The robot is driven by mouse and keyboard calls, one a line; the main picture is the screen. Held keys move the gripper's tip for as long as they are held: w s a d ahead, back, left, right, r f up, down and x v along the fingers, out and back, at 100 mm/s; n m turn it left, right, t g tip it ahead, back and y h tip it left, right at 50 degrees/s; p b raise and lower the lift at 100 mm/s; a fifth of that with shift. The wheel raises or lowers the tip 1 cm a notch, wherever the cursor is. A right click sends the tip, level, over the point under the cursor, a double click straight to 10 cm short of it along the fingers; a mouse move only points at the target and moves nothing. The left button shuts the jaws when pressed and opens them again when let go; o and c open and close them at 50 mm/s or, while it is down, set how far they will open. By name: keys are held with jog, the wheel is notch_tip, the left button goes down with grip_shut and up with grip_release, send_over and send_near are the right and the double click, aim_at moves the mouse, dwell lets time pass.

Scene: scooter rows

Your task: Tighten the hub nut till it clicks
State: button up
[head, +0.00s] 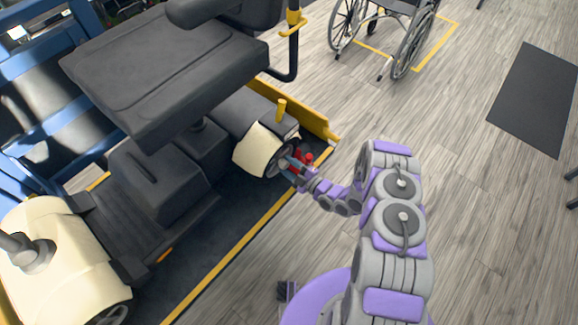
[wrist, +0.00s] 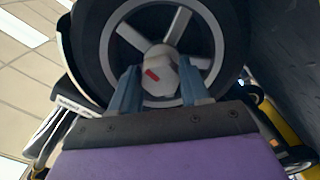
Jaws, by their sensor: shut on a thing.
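The mobility scooter's rear wheel (head: 279,162) is at the end of its cream fender in the head view. The same wheel, with a black tyre and grey spokes, fills the top of the wrist view (wrist: 205,40). The pale hub nut (wrist: 160,76) stands at the wheel's centre and carries a red mark. My gripper (head: 288,162) reaches the hub from the right. In the wrist view its two blue fingers (wrist: 158,82) are on either side of the nut, shut on it. The head view hides the nut behind my gripper.
A yellow-edged dark platform (head: 225,262) lies under the scooter. A red part (head: 308,157) shows close beside my gripper. A wheelchair (head: 390,30) stands at the back, and a dark mat (head: 535,100) lies right. Floor between is clear.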

jog(key=shift+a, duration=0.15)
jog(key=c, duration=0.4)
jog(key=shift+m, duration=0.3)
jog(key=m+p, duration=0.1)
jog(key=m, duration=0.3)
jog(key=shift+s+p, duration=0.1)
jog(key=shift+p, duration=0.25)
jog(key=m, duration=0.5)
jog(key=shift+f, duration=0.1)
jog(key=m+b, duration=0.1)
jog(key=m, duration=0.5)
jog(key=shift+m, duration=0.4)
jog(key=m, duration=0.5)
jog(key=shift+m, duration=0.3)
